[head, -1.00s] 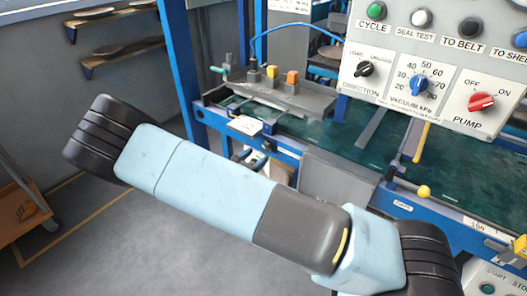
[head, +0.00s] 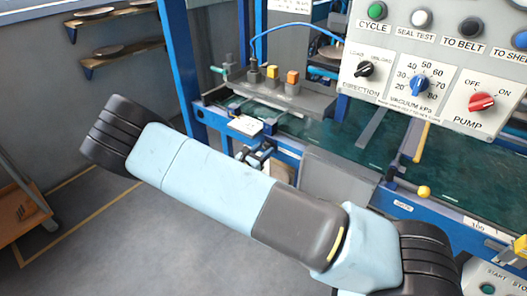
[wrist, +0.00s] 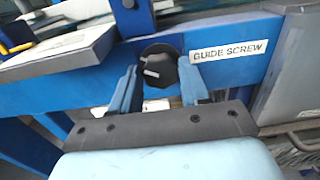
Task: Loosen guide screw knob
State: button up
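The guide screw knob (wrist: 160,70) is black, with a small pale mark on its face. It sits on the blue frame rail in the wrist view, left of a white GUIDE SCREW label (wrist: 229,49). My gripper (wrist: 158,68) is open, with one blue finger on each side of the knob. A narrow gap seems to show beside the knob, and I cannot tell whether either finger touches it. In the head view my gripper (head: 255,156) is small and partly hidden behind my arm, at the blue rail. I cannot make out the knob there.
A white box-like piece (wrist: 60,48) with a pale top juts out left of the knob. A grey panel (wrist: 300,65) stands to the right. The control panel (head: 435,70) is at the upper right of the head view, above a green belt (head: 340,140).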

jog(key=c, duration=0.5)
jog(key=shift+c, duration=0.2)
jog(key=shift+m, duration=0.3)
jog(key=m, duration=0.3)
jog(key=shift+d+m, duration=0.1)
jog(key=shift+m, duration=0.3)
jog(key=m, duration=0.4)
jog(key=shift+s+f+m, duration=0.1)
jog(key=shift+m, duration=0.2)
jog(key=shift+s+d+f+m, duration=0.1)
jog(key=shift+m, duration=1.95)
jog(key=shift+s+d+f+m, duration=0.1)
jog(key=shift+m, duration=1.95)
